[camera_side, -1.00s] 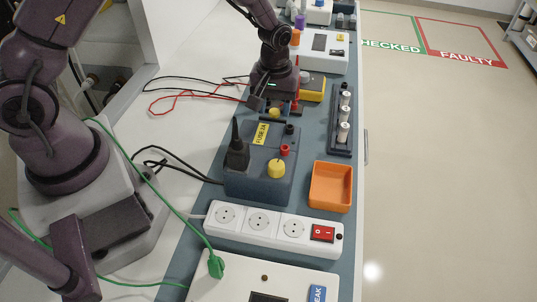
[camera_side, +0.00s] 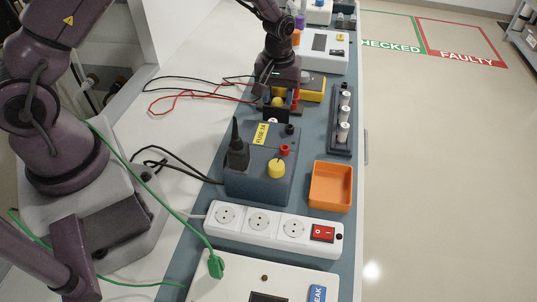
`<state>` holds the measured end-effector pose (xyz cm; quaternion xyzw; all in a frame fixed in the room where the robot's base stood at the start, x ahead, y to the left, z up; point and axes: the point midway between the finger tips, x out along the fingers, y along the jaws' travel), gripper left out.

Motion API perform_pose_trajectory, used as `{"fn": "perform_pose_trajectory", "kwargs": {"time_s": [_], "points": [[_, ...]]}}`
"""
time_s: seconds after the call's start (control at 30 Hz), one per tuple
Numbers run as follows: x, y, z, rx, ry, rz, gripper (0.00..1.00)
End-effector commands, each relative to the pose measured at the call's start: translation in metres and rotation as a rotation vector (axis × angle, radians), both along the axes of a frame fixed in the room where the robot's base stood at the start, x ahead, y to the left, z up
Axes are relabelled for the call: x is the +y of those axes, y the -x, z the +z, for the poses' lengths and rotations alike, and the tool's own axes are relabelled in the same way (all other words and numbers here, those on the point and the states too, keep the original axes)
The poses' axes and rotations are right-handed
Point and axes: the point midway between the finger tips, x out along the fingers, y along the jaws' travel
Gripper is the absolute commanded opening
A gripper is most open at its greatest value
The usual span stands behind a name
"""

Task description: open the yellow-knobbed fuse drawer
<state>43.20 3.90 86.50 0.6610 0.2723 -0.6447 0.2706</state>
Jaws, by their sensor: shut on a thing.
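The blue-grey box (camera_side: 258,185) with a yellow fuse label (camera_side: 261,133) stands in the middle of the bench. My gripper (camera_side: 278,103) is just behind it, pointing down and shut on a yellow knob (camera_side: 278,102), which is partly hidden between the fingers. A dark drawer front (camera_side: 275,115) shows below the knob, standing out from the far side of the box. A small pale piece shows beside it, too small to tell. Another yellow knob (camera_side: 276,168) sits on the near part of the box, with a red one (camera_side: 284,149) beyond it.
A black plug (camera_side: 237,150) stands on the box's left side. An orange tray (camera_side: 331,186) and a rack of white cylinders (camera_side: 341,120) are to the right. A white socket strip (camera_side: 259,222) lies in front. A yellow device (camera_side: 313,88) and red and black leads are near my gripper.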

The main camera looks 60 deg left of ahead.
Motion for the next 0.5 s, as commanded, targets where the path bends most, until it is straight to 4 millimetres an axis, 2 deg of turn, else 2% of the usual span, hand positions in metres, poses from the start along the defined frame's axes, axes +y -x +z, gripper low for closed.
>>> {"fn": "perform_pose_trajectory", "kwargs": {"time_s": [0.03,0.5], "points": [[-0.010,0.007,-0.016,0.024,0.018,-0.003,0.23],[0.002,-0.006,-0.017,0.025,0.019,-0.003,0.22]]}}
